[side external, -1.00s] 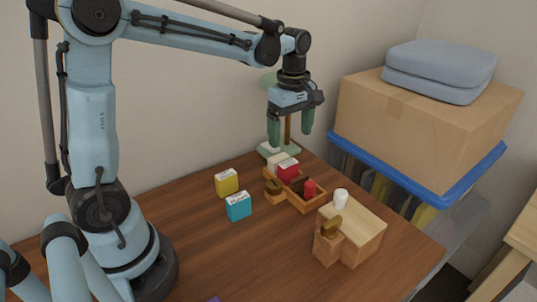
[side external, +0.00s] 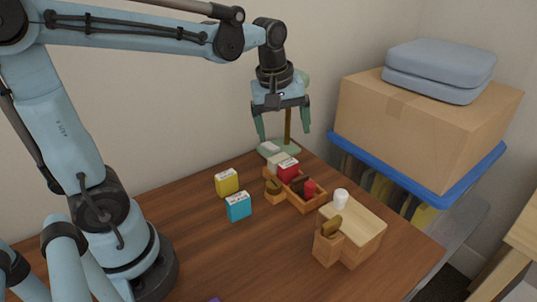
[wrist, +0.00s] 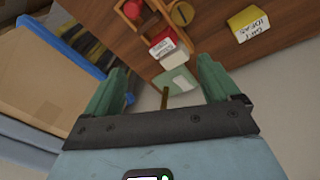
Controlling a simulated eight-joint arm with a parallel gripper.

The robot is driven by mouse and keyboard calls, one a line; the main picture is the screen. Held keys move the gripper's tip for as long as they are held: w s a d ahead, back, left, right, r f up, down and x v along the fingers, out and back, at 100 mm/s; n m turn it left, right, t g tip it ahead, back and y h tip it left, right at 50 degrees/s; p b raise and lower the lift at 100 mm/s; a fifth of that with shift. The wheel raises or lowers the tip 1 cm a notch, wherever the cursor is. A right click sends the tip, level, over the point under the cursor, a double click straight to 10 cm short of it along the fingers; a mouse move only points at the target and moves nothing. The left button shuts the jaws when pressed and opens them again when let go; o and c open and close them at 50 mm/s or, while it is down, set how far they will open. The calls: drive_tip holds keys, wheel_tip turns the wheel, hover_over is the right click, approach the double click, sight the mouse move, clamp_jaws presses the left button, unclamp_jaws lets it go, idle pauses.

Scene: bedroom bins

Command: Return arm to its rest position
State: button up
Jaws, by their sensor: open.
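My gripper (side external: 280,132) is open and empty, raised above the back of the wooden desk (side external: 190,245). Its two green fingers stand wide apart, with no object between them. In the wrist view my gripper (wrist: 165,92) also shows spread fingers. Beyond them is the pale green base of a lamp (wrist: 176,80), with its thin brown post between the fingers in the picture. In the side view the lamp base (side external: 266,149) stands at the desk's back corner, partly behind the gripper.
A wooden tray (side external: 308,206) holds a red box (side external: 288,169) and other small items. A yellow box (side external: 227,183) and a blue box (side external: 238,206) stand left of it. A wooden block (side external: 365,235) is front right. A cardboard box (side external: 400,125) is at the right. The front-left desk is mostly clear.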

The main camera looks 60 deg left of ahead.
drive_tip(key=s+d+f+m+t, duration=0.2)
drive_tip(key=s+m, duration=0.5)
drive_tip(key=m, duration=0.5)
drive_tip(key=shift+s+d+f+t, duration=0.25)
drive_tip(key=shift+d+t, duration=0.2)
drive_tip(key=shift+t, duration=0.95)
